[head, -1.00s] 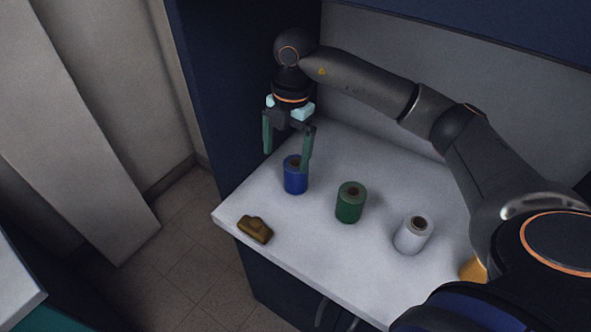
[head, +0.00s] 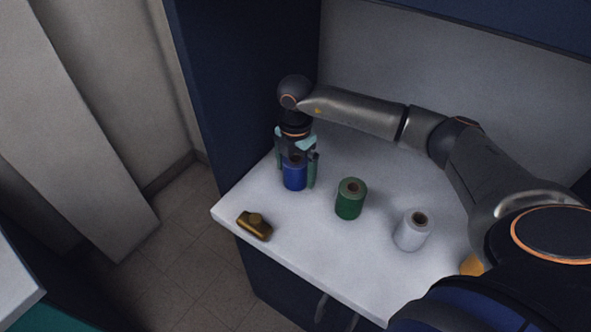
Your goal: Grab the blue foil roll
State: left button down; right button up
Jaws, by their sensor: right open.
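The blue foil roll (head: 294,177) stands upright on the white tabletop (head: 310,235), near its left end. My right gripper (head: 296,172) points down over the roll, with its fingers open. One finger is to the left of the roll and the other to its right. The top of the roll is partly hidden by the gripper. I cannot tell whether the fingers touch the roll. My left gripper is not in view.
A green roll (head: 350,200) and a white roll (head: 411,233) stand to the right of the blue one. A brown-gold object (head: 254,225) lies near the front left edge. A yellow item (head: 472,265) is partly hidden by my arm. A dark blue panel (head: 250,90) rises behind on the left.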

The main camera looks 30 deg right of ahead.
jog(key=shift+f, duration=0.45)
jog(key=c, duration=1.4)
jog(key=shift+r, duration=0.15)
jog(key=shift+c, duration=0.2)
